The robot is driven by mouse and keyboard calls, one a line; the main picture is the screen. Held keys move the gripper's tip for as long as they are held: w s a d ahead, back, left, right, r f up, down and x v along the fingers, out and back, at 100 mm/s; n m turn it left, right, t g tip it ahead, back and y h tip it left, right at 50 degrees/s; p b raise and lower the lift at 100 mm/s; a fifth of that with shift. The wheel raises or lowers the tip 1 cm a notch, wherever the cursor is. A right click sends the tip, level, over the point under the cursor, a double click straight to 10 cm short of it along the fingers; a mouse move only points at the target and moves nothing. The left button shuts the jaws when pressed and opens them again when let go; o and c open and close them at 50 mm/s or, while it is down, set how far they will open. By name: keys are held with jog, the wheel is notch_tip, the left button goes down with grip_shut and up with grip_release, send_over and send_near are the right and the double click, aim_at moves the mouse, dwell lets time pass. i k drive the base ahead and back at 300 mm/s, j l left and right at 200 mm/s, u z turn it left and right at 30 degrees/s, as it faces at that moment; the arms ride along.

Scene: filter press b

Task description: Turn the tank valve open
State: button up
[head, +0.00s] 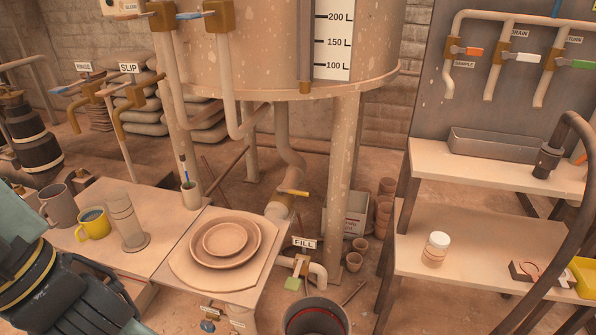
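The large tank (265,50) stands on legs at the back, with a scale marked 100 to 200 L. A pipe drops from its underside to a valve with a yellow lever (294,192); the lever lies roughly level across the pipe. Two more brown valves with blue levers (190,16) sit on pipes at the tank's upper left. No label naming the tank valve is readable. My gripper (100,300) is at the lower left, dark and partly cut off, far from these valves and touching none. Its fingertips do not show clearly.
A table (110,250) with mugs, a glass cylinder and stacked plates (225,240) stands between my gripper and the yellow lever. A FILL tap (302,262) is above a bucket (316,318). RINSE and SLIP taps (130,92) are left. Shelves and a labelled valve panel (500,90) stand right.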

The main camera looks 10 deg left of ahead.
aim_at(293, 192)
jog(key=i+u, duration=0.3)
jog(key=i, duration=0.9)
jog(key=k+l, duration=0.1)
jog(key=l, duration=0.2)
jog(key=k+l, duration=0.15)
jog(key=l, duration=0.2)
jog(key=k+l+u, duration=0.1)
jog(key=l, duration=0.2)
jog(key=i+l+u, duration=0.15)
jog(key=l, duration=0.7)
jog(key=i+j, duration=0.25)
